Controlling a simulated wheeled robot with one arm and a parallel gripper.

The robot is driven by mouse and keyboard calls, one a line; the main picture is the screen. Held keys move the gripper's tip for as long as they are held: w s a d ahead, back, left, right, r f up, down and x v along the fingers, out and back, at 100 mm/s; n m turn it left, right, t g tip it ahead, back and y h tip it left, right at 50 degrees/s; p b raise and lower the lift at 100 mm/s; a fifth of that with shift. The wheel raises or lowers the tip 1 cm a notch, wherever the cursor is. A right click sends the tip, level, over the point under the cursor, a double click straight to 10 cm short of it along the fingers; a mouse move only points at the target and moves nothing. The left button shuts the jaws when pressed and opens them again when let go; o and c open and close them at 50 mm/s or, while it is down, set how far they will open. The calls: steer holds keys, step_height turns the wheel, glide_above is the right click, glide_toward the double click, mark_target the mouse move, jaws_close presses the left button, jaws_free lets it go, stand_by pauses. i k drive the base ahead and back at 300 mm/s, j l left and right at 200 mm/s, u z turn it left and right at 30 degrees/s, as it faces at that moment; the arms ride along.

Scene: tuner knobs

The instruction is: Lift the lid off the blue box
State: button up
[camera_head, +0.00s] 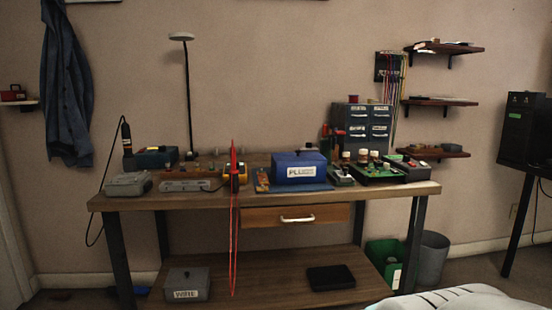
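A blue box (299,178) with a white label on its front stands on the workbench (397,191), right of the middle. Its blue lid (290,158) lies on top, with a small dark knob (309,147) at its upper right. The lid appears seated on the box. The box stands on or just behind a flat blue mat. My gripper is not in view.
A tall lamp (187,95) rises at left. A grey labelled box (187,284) sits on the lower shelf.

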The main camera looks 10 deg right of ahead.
mark_target(298, 156)
steer(key=i+l, duration=0.25)
steer(key=l, duration=0.15)
steer(key=i+l+u, duration=0.25)
steer(key=l+u, duration=0.2)
steer(key=i+l+u, duration=0.1)
steer(key=l+u, duration=0.15)
steer(key=l, duration=0.2)
steer(key=i+l+u, duration=0.1)
steer(key=l+u, duration=0.15)
